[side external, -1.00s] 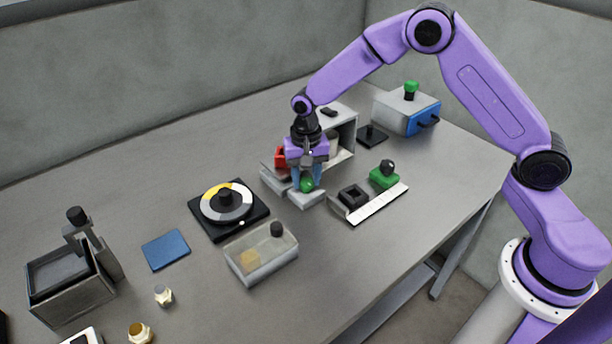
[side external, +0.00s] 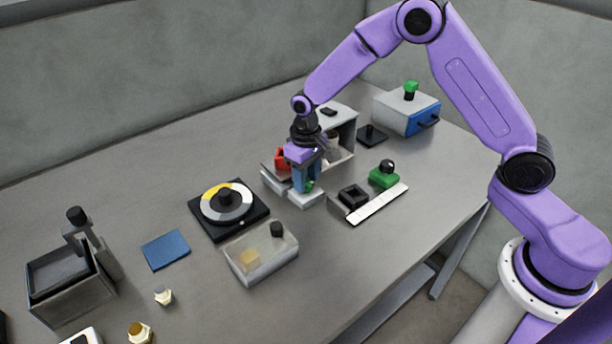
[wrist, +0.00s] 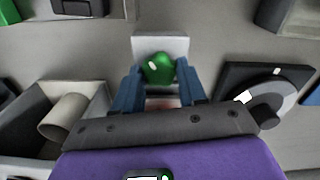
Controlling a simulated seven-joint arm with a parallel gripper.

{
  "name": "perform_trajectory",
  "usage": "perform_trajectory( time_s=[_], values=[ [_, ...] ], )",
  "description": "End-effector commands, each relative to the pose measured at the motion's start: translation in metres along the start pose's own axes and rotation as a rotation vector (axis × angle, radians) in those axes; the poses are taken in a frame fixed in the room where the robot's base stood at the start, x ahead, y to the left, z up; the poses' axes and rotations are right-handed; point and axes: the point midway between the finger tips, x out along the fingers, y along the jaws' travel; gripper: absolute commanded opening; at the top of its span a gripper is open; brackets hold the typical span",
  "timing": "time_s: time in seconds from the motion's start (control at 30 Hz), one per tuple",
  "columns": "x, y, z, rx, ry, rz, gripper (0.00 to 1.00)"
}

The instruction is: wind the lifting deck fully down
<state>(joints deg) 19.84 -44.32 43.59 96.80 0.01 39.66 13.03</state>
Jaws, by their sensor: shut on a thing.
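My gripper (side external: 305,184) points down with its blue fingers shut on a green rounded knob (side external: 309,186), which stands on a small light-grey block (side external: 306,200). In the side view the fingers hide most of the knob. In the wrist view the knob (wrist: 158,68) sits between the two fingertips, with the block (wrist: 160,45) beyond it. A box with a dark recessed panel (side external: 60,268) stands at the far left, with a grey post and black knob (side external: 76,215) at its back corner. It may be the lifting deck, but I cannot tell for sure.
A red part (side external: 282,157) and an open grey housing (side external: 343,140) are close behind my gripper. A black dial base (side external: 257,222) and clear-lidded box (side external: 262,262) lie to its left. A white strip (side external: 380,204) with black and green blocks is at its right.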

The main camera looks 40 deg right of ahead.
Motion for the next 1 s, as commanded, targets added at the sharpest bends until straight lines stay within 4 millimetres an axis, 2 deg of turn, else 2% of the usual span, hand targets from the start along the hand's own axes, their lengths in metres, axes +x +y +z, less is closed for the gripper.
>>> perform_trajectory(
  time_s=[1.0],
  values=[
    [-0.0006,-0.0005,-0.001,-0.965,0.004,0.001,0.11]
  ],
)
